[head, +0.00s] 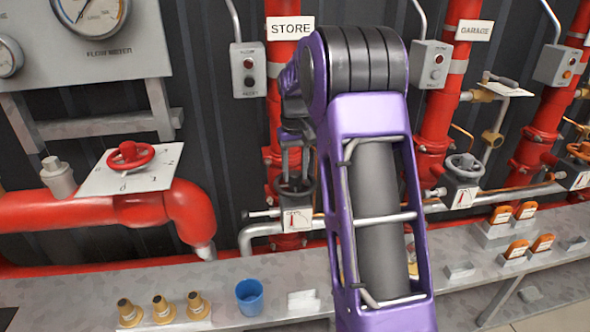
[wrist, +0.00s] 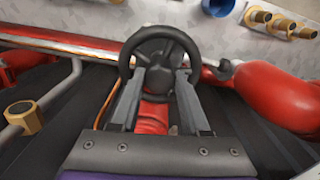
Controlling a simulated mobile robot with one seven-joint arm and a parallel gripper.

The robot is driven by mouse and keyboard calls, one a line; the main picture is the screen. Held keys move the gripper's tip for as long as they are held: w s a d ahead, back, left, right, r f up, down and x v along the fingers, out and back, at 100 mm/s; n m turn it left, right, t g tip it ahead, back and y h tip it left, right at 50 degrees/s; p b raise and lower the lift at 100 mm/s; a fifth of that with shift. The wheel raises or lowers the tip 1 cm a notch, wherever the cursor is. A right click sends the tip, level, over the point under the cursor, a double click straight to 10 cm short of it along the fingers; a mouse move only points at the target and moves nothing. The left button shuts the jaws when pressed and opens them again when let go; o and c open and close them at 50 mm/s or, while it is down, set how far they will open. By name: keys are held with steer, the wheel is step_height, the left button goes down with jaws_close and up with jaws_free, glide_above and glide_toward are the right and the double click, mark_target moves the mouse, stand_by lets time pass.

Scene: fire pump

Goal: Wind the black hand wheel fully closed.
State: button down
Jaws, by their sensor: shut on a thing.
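The black hand wheel (head: 280,189) sits on the pipe below the STORE sign, left of my arm. In the wrist view the black wheel (wrist: 158,31) is seen face on, with its spokes and hub between and beyond the fingers. My gripper (wrist: 161,78) reaches the wheel from above, with its two grey fingers apart and lying across the wheel, shut on it. My gripper also shows in the head view (head: 295,160), partly behind my purple arm. The exact finger contact is hard to see.
A red hand wheel (head: 130,156) on a marked plate is at left and a grey wheel (head: 464,168) at right. A blue cup (head: 249,297) and brass nozzles (head: 163,309) stand on the shelf below. The STORE pipe (head: 275,120) rises behind the gripper.

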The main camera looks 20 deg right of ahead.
steer(key=m+p, duration=0.1)
steer(key=m, duration=0.3)
steer(key=shift+r, duration=0.15)
steer(key=shift+m+p, duration=0.4)
steer(key=shift+m, duration=0.8)
steer(key=shift+m+p, duration=0.5)
steer(key=shift+m, duration=0.4)
steer(key=m+p, duration=0.1)
steer(key=m, duration=0.1)
steer(key=shift+m, duration=0.4)
steer(key=m+p, duration=0.1)
steer(key=m, duration=0.2)
